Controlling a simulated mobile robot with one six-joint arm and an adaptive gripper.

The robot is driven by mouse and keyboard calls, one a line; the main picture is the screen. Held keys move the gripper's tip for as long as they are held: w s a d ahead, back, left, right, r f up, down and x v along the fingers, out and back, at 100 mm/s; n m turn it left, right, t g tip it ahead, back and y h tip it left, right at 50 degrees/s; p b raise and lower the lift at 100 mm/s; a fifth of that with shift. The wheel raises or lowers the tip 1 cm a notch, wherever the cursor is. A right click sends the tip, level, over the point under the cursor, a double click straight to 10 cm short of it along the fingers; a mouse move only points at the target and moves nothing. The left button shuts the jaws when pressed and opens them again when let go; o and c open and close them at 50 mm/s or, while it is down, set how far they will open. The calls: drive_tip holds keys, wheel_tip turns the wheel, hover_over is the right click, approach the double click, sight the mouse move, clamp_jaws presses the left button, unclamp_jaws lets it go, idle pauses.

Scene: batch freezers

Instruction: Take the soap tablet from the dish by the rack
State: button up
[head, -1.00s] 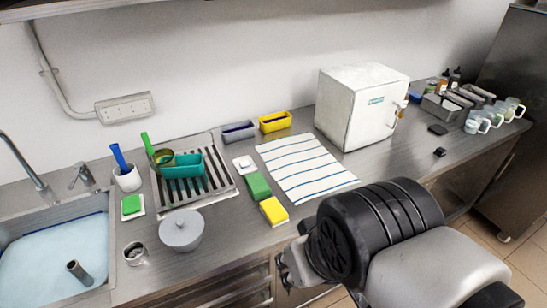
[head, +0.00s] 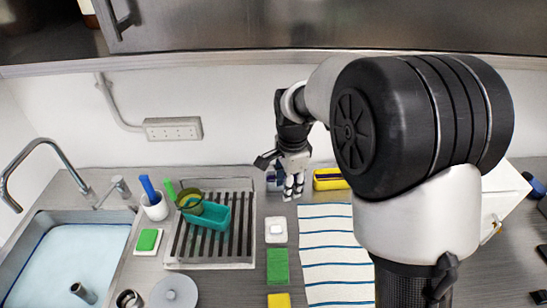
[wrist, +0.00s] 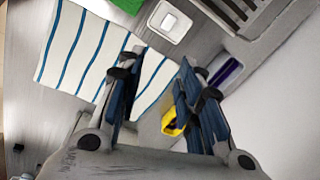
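A small white soap tablet (head: 276,229) lies on a square white dish (head: 268,240), just right of the drying rack (head: 180,263). In the wrist view the tablet (wrist: 169,22) and dish (wrist: 178,38) are near the top middle, beyond my fingertips. My gripper (head: 293,188) is above the back of the counter, behind the dish and near the wall. In the wrist view my gripper (wrist: 158,78) has its fingers spread with nothing between them. It is apart from the dish.
A green sponge (head: 277,266) and a yellow sponge (head: 279,300) lie in front of the dish. A striped towel (head: 325,255) is to its right. A yellow bin (head: 328,180) and a dark blue bin (wrist: 226,72) stand behind.

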drive_tip(key=w+a+f+m+g+p, duration=0.1)
drive_tip(key=w+a+f+m+p, duration=0.2)
drive_tip(key=f, duration=0.5)
drive_tip(key=b, duration=0.2)
hover_over(274, 228)
drive_tip(key=shift+m, duration=0.3)
wheel_tip(274, 228, down, 11)
drive_tip(key=shift+d+r, duration=0.15)
drive_tip(key=shift+r, duration=0.05)
drive_tip(key=shift+f+b, duration=0.35)
drive_tip(key=shift+f, duration=2.65)
drive_tip(key=c, duration=0.6)
drive_tip(key=shift+r, duration=0.15)
drive_tip(key=shift+c, duration=0.3)
